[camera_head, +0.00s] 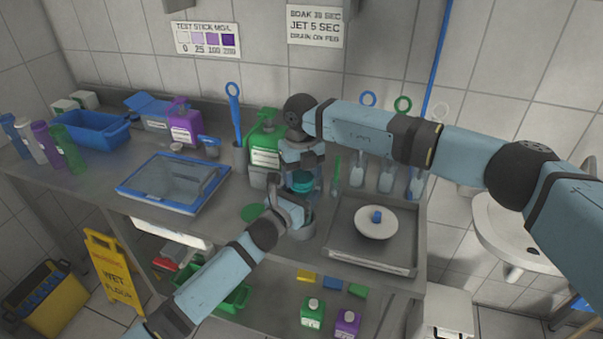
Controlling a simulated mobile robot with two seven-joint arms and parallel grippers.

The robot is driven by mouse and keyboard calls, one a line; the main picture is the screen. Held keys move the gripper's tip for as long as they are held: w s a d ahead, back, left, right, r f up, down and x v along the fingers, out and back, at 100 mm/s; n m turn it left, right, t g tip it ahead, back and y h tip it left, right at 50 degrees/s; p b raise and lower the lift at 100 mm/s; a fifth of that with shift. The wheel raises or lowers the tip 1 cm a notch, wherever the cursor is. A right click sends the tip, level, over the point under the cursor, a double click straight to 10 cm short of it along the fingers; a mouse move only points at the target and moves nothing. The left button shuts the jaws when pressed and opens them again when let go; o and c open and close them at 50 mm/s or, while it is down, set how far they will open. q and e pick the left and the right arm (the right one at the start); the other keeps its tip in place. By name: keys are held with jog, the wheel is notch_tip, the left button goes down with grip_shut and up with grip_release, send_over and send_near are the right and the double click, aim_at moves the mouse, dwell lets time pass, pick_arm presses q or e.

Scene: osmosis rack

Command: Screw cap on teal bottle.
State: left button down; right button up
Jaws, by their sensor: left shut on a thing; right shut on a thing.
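The teal bottle (302,181) is upright near the front edge of the counter, its top part showing between my two grippers. My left gripper (296,207) reaches in from the lower left and is shut on the bottle's side. My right gripper (303,167) points down from above and is shut at the bottle's top. The cap is hidden inside the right gripper, so I cannot tell how it sits on the bottle.
A green jug (265,158) stands close behind left. A grey tray (345,246) with a white plate (376,222) lies right of the bottle. A blue-framed bin (130,192) is further left. A flat green disc (253,212) lies on the counter beside my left gripper.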

jog(key=m, duration=0.3)
jog(key=o, duration=1.1)
notch_tip(320, 180, up, 12)
pick_arm(q)
jog(key=shift+c, duration=0.8)
grip_release()
